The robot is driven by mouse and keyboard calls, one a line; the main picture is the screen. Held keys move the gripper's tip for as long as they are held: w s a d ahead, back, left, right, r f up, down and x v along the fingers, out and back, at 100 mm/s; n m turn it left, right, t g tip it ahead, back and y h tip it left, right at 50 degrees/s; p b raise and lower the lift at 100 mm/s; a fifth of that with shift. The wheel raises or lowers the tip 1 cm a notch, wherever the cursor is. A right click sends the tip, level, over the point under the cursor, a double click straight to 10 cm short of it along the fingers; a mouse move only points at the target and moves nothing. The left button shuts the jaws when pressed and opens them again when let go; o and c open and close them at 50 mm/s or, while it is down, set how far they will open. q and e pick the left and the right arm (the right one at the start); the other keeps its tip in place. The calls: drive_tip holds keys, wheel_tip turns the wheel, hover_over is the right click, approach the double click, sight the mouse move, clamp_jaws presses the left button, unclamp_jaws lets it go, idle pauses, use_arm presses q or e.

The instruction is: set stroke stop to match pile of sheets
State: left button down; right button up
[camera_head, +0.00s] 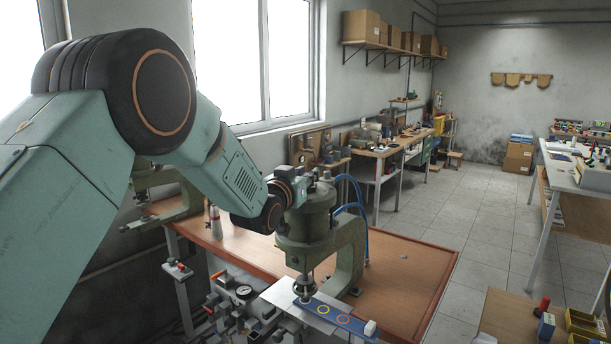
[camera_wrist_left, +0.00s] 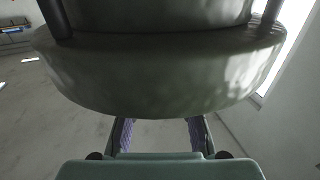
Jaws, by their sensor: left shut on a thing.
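The green pneumatic press (camera_head: 345,250) stands on the orange-brown bench. Its ram (camera_head: 304,286) points down over blue sheets (camera_head: 345,320) printed with coloured rings, which lie on a pale plate. How many sheets are stacked is too small to tell. My left gripper (camera_head: 300,176) is at the top of the press cylinder, shut on what looks like the stroke stop, which is mostly hidden. In the left wrist view the rounded green press body (camera_wrist_left: 165,85) fills the upper part, and my left gripper's fingers (camera_wrist_left: 160,137) show partly below it. My right gripper is not in view.
A second green press (camera_head: 165,190) stands at the left, partly behind my arm. Blue hoses (camera_head: 358,190) curve beside the press. The bench (camera_head: 415,285) is mostly clear to the right.

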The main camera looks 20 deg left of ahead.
use_arm(q)
drive_tip(key=shift+f, duration=0.25)
drive_tip(key=c, duration=1.5)
unclamp_jaws()
drive_tip(key=shift+s, duration=0.1)
drive_tip(key=o, duration=0.4)
drive_tip(key=shift+r, duration=0.2)
drive_tip(key=shift+o, duration=0.2)
drive_tip(key=s+a, duration=0.1)
drive_tip(key=s, duration=1.1)
drive_tip(key=shift+a, duration=0.15)
drive_tip(key=shift+w, duration=0.1)
